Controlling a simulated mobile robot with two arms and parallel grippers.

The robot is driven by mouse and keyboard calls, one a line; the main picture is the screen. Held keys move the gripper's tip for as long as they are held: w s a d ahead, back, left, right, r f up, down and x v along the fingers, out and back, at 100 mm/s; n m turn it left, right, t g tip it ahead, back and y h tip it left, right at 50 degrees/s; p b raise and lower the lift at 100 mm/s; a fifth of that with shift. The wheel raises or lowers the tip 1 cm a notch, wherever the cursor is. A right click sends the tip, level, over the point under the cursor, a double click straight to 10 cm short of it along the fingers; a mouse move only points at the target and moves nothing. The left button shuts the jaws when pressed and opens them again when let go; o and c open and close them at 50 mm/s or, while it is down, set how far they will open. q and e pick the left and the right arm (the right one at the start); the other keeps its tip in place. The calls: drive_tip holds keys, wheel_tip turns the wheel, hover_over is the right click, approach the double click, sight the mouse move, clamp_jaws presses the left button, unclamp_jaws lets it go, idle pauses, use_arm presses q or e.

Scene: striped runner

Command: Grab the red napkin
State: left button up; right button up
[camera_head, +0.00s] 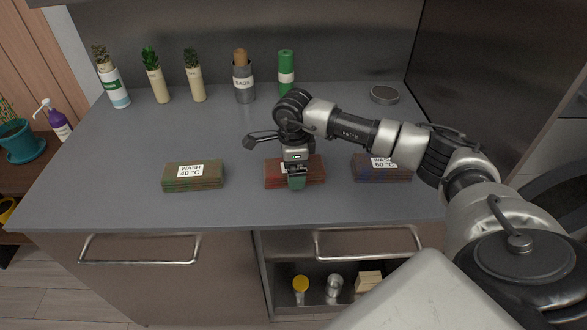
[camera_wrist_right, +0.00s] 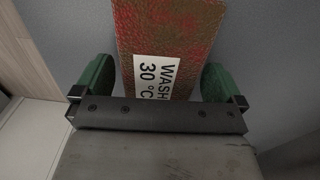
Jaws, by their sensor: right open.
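The red napkin (camera_head: 316,173) is a folded stack on the counter, in the middle of a row of three folded stacks. In the right wrist view the red napkin (camera_wrist_right: 168,32) carries a white label reading "WASH 30 °C". My right gripper (camera_head: 296,182) is over the red napkin, pointing down. In the right wrist view my right gripper (camera_wrist_right: 160,80) is open, with one green finger on each side of the napkin. I cannot tell how far the fingertips are above the counter. My left gripper is not in view.
A green-brown stack (camera_head: 194,182) labelled "WASH 40 °C" lies to the left. A bluish stack (camera_head: 382,174) labelled "WASH 60 °C" lies to the right, close to my arm. Plant pots and containers, including a grey can (camera_head: 243,84), stand along the back.

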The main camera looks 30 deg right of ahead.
drive_tip(key=c, duration=0.8)
drive_tip(key=shift+c, duration=0.6)
drive_tip(key=shift+r, duration=0.15)
